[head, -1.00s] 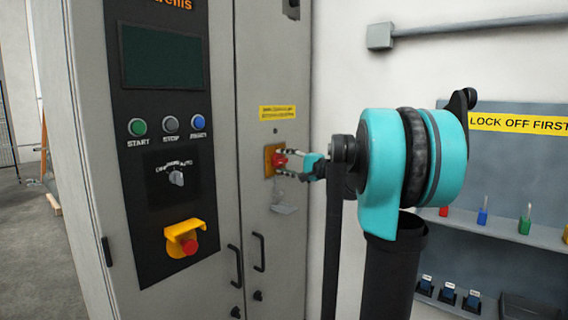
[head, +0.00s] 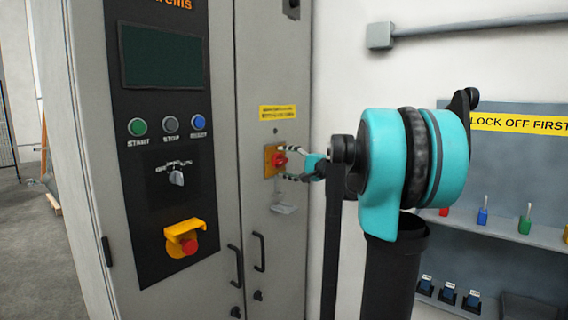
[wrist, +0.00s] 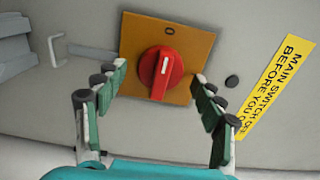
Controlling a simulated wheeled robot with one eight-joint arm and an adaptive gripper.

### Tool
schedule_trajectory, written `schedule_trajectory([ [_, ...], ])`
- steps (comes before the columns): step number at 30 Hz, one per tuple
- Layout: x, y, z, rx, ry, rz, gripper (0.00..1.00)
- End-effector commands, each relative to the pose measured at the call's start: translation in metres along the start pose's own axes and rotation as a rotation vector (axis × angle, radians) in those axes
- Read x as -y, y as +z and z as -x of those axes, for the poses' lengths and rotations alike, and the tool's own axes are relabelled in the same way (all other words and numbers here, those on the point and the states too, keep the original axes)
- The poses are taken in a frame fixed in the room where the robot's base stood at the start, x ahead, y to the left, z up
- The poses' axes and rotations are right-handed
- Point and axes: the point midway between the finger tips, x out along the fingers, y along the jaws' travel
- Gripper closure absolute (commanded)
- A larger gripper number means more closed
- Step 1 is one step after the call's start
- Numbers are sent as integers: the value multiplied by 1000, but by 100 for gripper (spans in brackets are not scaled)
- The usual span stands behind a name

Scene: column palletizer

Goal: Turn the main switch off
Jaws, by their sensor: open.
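The main switch (wrist: 159,73) is a red rotary knob on a yellow-orange square plate (wrist: 196,42), on the grey cabinet. In the wrist view its grip stands nearly upright, its white mark on the end towards the "0" printed at the plate's top edge. The knob also shows in the head view (head: 279,160), small and partly behind a finger. My gripper (wrist: 160,70) is open, one finger on each side of the knob in the picture, with visible gaps and nothing held. In the head view my gripper (head: 287,163) is just right of the switch.
A yellow label (wrist: 276,90) is beside the switch. The cabinet's front has a control panel with buttons, a selector (head: 177,178) and a red emergency stop (head: 189,246) under a yellow guard. Black handles (head: 259,252) are below. A lockout shelf (head: 500,230) stands at right.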

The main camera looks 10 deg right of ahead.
Motion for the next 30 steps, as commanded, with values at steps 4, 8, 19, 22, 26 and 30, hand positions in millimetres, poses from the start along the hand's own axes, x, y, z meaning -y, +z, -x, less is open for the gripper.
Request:
schedule_trajectory([
  [4,0,-1,24,-4,0,0,31],
  [8,0,-1,52,-5,0,0,31],
  [19,0,0,108,-2,0,0,31],
  [22,0,0,112,-1,0,0,31],
  [26,0,0,114,0,0,0,31],
  [30,0,0,114,0,0,0,31],
])
